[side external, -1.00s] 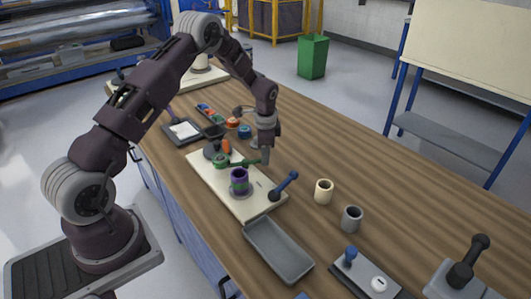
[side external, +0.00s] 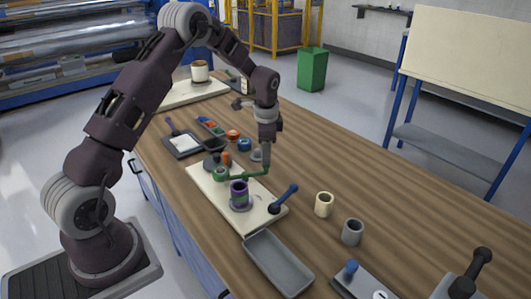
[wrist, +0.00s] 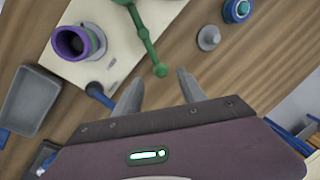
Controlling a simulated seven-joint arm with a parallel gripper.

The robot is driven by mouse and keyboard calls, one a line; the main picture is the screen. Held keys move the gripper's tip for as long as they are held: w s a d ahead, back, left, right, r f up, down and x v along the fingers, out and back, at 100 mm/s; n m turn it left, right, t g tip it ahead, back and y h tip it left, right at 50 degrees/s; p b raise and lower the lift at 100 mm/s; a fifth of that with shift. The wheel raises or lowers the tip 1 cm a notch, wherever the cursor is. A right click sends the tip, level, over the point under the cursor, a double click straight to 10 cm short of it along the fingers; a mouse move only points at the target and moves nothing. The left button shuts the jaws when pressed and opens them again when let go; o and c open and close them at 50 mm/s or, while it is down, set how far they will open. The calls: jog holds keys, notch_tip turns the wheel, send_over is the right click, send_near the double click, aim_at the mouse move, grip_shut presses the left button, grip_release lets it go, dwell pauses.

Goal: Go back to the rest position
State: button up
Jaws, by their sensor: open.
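The lever's round green knob (wrist: 160,70) shows just beyond the fingertips, and I cannot tell the exact gap. A blue-handled lever (side external: 284,197) is at the board's right edge.
A grey tray (side external: 278,264) lies in front of the board. A cream cup (side external: 324,204) and a grey cup (side external: 352,232) stand to the right. Blue (side external: 244,145) and orange (side external: 233,135) parts sit behind. The table's right side is mostly clear toward the back.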

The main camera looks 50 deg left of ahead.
jog(key=s+d+r+n+t, duration=0.1)
jog(key=s+d+r, duration=0.3)
jog(key=r, duration=0.3)
jog(key=s+d+r+n+t, duration=0.1)
jog(key=s+d+r, duration=0.3)
jog(key=r, duration=0.2)
jog(key=s+d+r+n, duration=0.2)
jog(key=s+d+r, duration=0.1)
jog(key=s+r, duration=0.3)
jog(key=s+d+r+n+t+h, duration=0.1)
jog(key=s+d, duration=0.3)
jog(key=s, duration=0.5)
jog(key=s+d+r+n+t, duration=0.1)
jog(key=s+d+n, duration=0.1)
jog(key=s, duration=0.7)
jog(key=shift+s+d+r+h, duration=0.3)
jog(key=shift+d+h, duration=0.1)
jog(key=shift+d, duration=0.45)
